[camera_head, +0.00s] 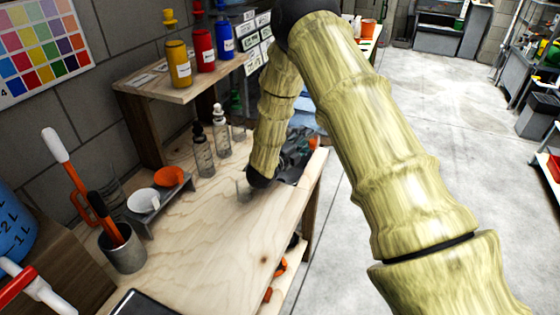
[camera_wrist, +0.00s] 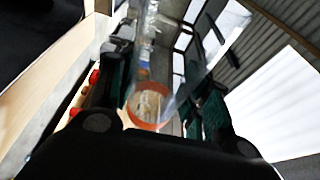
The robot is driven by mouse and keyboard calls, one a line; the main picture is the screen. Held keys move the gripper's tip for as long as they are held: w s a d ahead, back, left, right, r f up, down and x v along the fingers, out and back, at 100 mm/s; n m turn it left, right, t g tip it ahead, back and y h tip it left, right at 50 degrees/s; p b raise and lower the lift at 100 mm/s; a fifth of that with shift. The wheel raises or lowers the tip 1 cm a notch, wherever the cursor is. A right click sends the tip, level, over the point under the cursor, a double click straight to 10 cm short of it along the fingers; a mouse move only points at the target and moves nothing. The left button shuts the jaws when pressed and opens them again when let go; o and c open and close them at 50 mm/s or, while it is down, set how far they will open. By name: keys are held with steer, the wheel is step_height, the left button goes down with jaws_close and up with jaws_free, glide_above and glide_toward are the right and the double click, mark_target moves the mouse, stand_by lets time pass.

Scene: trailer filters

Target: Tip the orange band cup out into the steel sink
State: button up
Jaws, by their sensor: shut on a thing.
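The orange band cup (camera_wrist: 133,119) shows between the fingers in the wrist view as an orange ring with a pale tan inside. Its body and tilt are hard to make out. My gripper (camera_wrist: 160,88) is shut on the cup, with one dark finger at each side of it. In the head view my gripper (camera_head: 297,152) is over the right edge of the wooden bench, partly hidden by my arm. A bit of orange (camera_head: 313,143) shows beside it, perhaps the cup's band. I cannot make out the steel sink in either view.
The wooden bench (camera_head: 215,240) holds clear bottles (camera_head: 203,155), a small rack with an orange cup (camera_head: 169,176) and a white cup (camera_head: 143,200), and a grey pot of tools (camera_head: 122,252). A shelf above holds yellow, red and blue bottles. The bench front is clear.

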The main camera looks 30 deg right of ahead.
steer(key=shift+w+a+r+n, duration=0.1)
steer(key=shift+r+n, duration=0.2)
steer(key=shift+n, duration=0.2)
steer(key=shift+w+a+r+n+t+h+p, duration=0.1)
steer(key=shift+w+r+n+t+h+p, duration=0.1)
steer(key=shift+r+n, duration=0.4)
steer(key=shift+w+a+r+n+t+h+p, duration=0.1)
steer(key=shift+r+n+p, duration=0.15)
steer(key=shift+r, duration=0.5)
steer(key=shift+w+a+r+n+t, duration=0.3)
steer(key=shift+r+n, duration=0.1)
steer(key=shift+n, duration=0.55)
steer(key=shift+w+a+r+n+t, duration=0.2)
steer(key=shift+w+a+r+n, duration=0.15)
steer(key=shift+n, duration=0.55)
stand_by(1.0)
steer(key=shift+w+a+r+n+t, duration=0.2)
steer(key=shift+n, duration=0.35)
steer(key=shift+w+a+r+n+t, duration=0.15)
steer(key=shift+r+n+t, duration=0.05)
steer(key=shift+n, duration=0.35)
stand_by(1.0)
